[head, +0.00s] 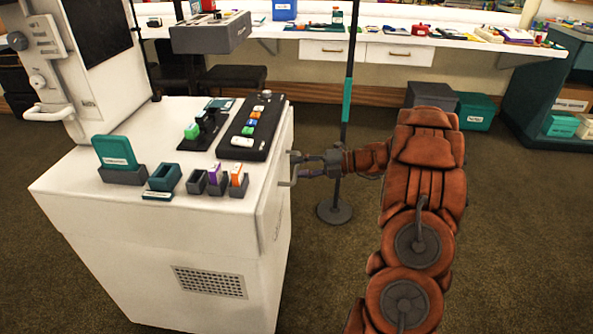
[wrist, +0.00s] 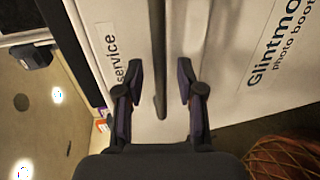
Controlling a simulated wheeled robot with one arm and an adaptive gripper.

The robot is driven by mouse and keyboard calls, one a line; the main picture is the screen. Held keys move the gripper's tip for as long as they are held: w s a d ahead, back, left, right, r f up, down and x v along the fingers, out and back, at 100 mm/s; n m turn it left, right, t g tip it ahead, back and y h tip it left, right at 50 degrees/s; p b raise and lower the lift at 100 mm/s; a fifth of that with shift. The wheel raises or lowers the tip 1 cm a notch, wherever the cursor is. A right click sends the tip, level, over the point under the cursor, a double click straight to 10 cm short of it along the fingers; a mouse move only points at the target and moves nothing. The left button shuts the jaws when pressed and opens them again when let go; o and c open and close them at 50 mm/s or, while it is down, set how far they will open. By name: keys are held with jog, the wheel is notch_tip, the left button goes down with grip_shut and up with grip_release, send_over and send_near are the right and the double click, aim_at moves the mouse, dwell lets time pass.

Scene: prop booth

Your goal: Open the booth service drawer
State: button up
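The white booth (head: 160,235) stands at the left in the head view. Its service drawer front (head: 274,205) is on the right side, seen at a steep angle, and looks shut. In the wrist view the drawer front (wrist: 120,40) carries a "service" label, and a long dark handle (wrist: 158,60) runs along it. My gripper (head: 297,165) is at the handle, reaching in from the right. In the wrist view my gripper (wrist: 159,76) is open, one finger on each side of the handle, with a gap on both sides. Contact with the drawer front cannot be told.
A post on a round base (head: 334,211) stands just behind my gripper. The booth top holds a button panel (head: 254,125) and several small holders. Grey and teal bins (head: 475,111) stand at the back right. Carpet right of the booth is otherwise clear.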

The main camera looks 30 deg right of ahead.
jog(key=shift+w+a+f, duration=0.15)
jog(key=shift+w+a, duration=0.25)
jog(key=shift+a, duration=0.1)
jog(key=shift+c, duration=0.3)
grip_shut()
